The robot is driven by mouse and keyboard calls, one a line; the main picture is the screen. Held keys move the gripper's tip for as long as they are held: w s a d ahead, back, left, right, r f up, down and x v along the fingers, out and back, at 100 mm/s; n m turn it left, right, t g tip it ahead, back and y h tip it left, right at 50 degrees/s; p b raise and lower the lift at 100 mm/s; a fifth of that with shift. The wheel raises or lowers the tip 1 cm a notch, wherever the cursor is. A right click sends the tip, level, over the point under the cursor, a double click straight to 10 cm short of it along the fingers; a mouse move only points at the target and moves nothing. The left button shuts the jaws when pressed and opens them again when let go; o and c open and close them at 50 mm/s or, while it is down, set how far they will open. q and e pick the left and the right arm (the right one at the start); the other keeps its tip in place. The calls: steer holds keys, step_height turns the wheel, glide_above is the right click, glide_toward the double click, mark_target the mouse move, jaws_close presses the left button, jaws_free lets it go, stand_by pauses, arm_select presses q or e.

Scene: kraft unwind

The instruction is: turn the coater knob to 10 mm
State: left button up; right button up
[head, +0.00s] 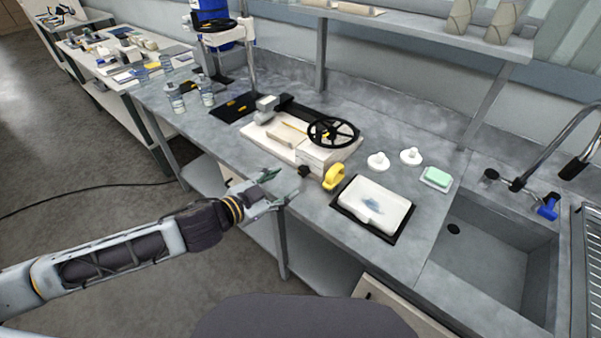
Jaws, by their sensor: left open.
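A cream machine (316,155), which looks like the coater, sits on the grey bench with a black spoked handwheel (333,132) on top. A small dark knob (304,171) sticks out at its front, near the bench edge. Its scale and setting are too small to read. My left gripper (283,184) is open and empty at the front edge of the bench, just left of and a little below the dark knob. It looks apart from the knob, but the exact gap cannot be told. My right gripper is not in view.
A yellow handled tool (334,177) stands just right of the knob. A white tray (351,196) on a black mat, two white knob-like pieces (378,161), a green-topped sponge (437,177) and a sink (495,250) lie further right. Bottles (175,98) stand at the left.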

mark_target(302, 172)
arm_select(q)
steer(key=shift+w+a+f+n+y, duration=0.1)
steer(key=shift+a+f+n+y, duration=0.15)
steer(key=shift+n, duration=0.4)
steer(key=shift+w+a+f+n+y, duration=0.2)
steer(key=shift+a+n, duration=0.2)
steer(key=shift+n, duration=0.3)
steer(key=shift+w+a+f+n+y, duration=0.1)
steer(key=shift+a+f+n+y, duration=0.15)
steer(key=shift+n, duration=0.4)
steer(key=shift+p+x, duration=0.55)
steer(key=shift+x, duration=6.25)
steer(key=c, duration=1)
